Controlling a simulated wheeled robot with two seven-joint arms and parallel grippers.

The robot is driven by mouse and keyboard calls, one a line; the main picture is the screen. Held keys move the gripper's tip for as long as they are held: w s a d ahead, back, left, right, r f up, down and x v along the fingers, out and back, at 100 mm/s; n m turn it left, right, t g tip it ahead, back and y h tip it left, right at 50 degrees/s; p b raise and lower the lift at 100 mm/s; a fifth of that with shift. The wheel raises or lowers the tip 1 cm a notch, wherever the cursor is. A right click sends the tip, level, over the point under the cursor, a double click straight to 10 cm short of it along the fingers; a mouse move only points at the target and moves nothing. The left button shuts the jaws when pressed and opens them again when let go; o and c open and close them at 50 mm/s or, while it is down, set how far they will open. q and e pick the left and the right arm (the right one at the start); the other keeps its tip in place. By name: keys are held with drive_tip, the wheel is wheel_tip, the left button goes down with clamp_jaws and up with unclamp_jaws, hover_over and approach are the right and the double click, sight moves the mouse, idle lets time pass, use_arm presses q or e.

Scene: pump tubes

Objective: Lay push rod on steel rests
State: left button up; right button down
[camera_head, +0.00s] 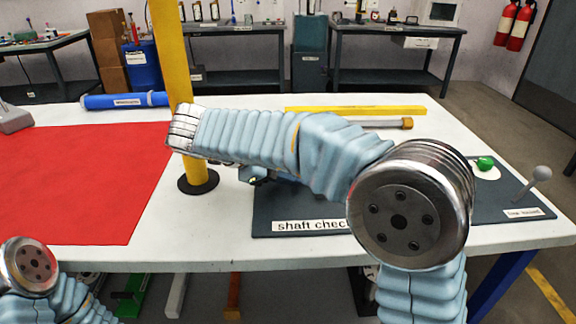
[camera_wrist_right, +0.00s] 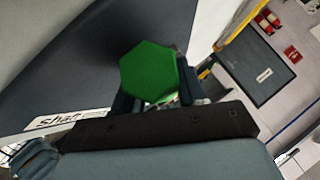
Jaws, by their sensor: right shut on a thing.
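My right gripper (camera_wrist_right: 155,94) is shut on a green hexagonal piece (camera_wrist_right: 148,72), seen face-on between the fingers in the wrist view. Whatever extends behind that face is hidden, so I cannot tell whether it is the push rod's end. In the head view my right arm covers most of this gripper and the middle of the dark shaft check mat (camera_head: 290,226). A grey rod with an orange-brown end (camera_head: 407,123) lies behind the arm, partly hidden. I cannot make out the steel rests. My left gripper is out of view.
A yellow post (camera_head: 172,60) on a black base rises from the white table. A red mat (camera_head: 70,180) lies left, a blue tube (camera_head: 110,101) behind it. A yellow bar (camera_head: 355,110) lies at the back. A grey-knobbed lever (camera_head: 541,174) and green knob (camera_head: 485,162) stand right.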

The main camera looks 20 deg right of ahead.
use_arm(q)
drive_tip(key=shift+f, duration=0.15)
use_arm(e)
drive_tip(key=shift+f, duration=0.4)
